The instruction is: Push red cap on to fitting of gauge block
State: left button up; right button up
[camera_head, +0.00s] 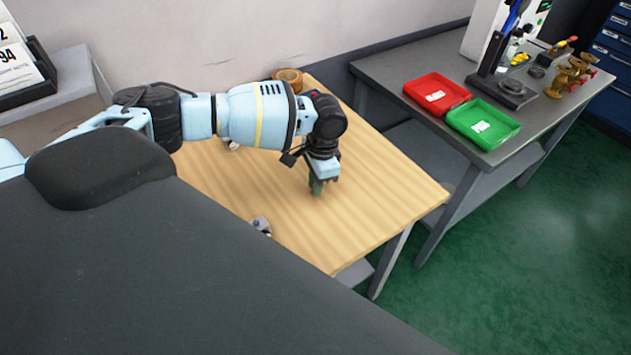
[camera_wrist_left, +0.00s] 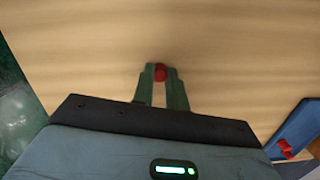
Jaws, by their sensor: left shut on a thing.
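My left gripper (camera_head: 317,188) points down over the wooden table. In the left wrist view its two green fingers (camera_wrist_left: 160,75) are shut on the small red cap (camera_wrist_left: 161,73), which shows between their tips. The cap cannot be made out in the head view. A small grey metallic object (camera_head: 261,225) sits at the table's near edge, partly cut off by my dark body; I cannot tell whether it is the gauge block. No fitting can be made out. My right gripper is not in view.
The wooden table (camera_head: 385,190) is clear around the gripper. A brown ring-shaped roll (camera_head: 289,77) lies at its back. In the wrist view, a blue object (camera_wrist_left: 300,125) with a red part (camera_wrist_left: 286,149) lies at right. Red (camera_head: 436,94) and green trays (camera_head: 484,124) sit on the grey bench.

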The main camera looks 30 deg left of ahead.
pick_arm(q)
grip_shut()
jog(key=shift+r, duration=0.3)
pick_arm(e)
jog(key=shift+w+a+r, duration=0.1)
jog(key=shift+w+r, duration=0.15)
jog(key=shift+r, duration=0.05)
pick_arm(q)
jog(key=shift+r+p, duration=0.45)
jog(key=shift+r, duration=0.1)
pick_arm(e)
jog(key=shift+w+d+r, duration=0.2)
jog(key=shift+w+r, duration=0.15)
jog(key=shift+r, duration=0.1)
pick_arm(q)
jog(key=shift+r, duration=0.15)
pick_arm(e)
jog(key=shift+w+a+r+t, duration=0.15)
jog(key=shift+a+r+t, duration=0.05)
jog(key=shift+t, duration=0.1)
pick_arm(q)
jog(key=shift+r, duration=0.15)
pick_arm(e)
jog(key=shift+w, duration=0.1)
